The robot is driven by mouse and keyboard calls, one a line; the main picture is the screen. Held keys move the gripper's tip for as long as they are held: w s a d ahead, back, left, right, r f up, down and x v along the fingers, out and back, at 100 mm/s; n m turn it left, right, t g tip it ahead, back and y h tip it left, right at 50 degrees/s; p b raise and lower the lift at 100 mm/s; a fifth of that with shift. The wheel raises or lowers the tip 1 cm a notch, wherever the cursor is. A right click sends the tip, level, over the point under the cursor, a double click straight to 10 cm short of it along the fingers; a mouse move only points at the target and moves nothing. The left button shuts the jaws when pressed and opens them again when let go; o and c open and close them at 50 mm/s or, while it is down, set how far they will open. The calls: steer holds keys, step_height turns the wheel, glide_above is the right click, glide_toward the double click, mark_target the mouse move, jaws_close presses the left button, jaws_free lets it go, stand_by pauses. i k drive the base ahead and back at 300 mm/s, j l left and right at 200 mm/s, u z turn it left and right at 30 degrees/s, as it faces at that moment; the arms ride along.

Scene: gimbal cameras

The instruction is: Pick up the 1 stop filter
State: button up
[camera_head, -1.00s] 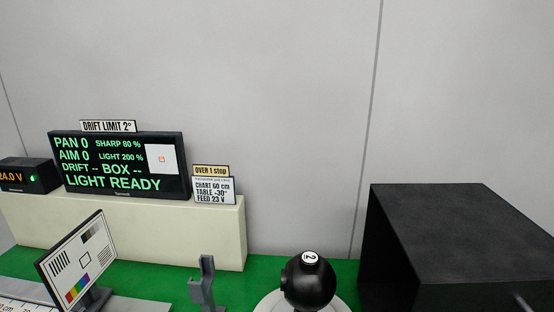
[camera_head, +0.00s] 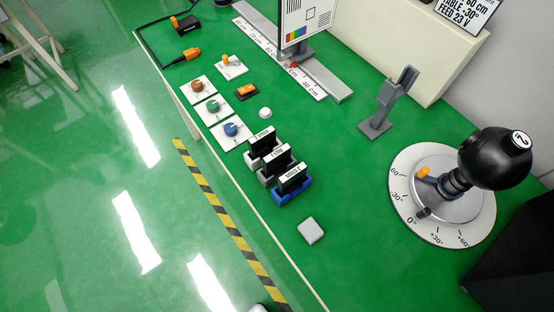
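Three black filter plates with white top labels stand upright in a row of small holders on the green table, in the head view. The far one (camera_head: 262,148) is in a pale holder, the middle one (camera_head: 275,164) in a grey holder, and the near one (camera_head: 291,184) in a blue holder (camera_head: 285,194). The labels are too small to read surely, so I cannot tell which is the 1 stop filter. My gripper is not in view.
A round angle dial (camera_head: 400,205) with a black ball-shaped device (camera_head: 495,160) stands right. A grey upright stand (camera_head: 385,110), white block (camera_head: 311,230), several knob cards (camera_head: 231,130) and a ruler rail (camera_head: 305,78) share the table. A black box (camera_head: 520,255) fills the lower right.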

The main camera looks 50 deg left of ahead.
mark_target(276, 162)
steer(key=k+j+u, duration=0.1)
steer(key=k+j, duration=0.15)
steer(key=k+j+u, duration=0.1)
steer(key=j, duration=0.4)
steer(key=k+j+u, duration=0.15)
steer(key=k+j, duration=0.2)
steer(key=k+j+u, duration=0.1)
steer(key=j, duration=0.35)
steer(key=k, duration=0.1)
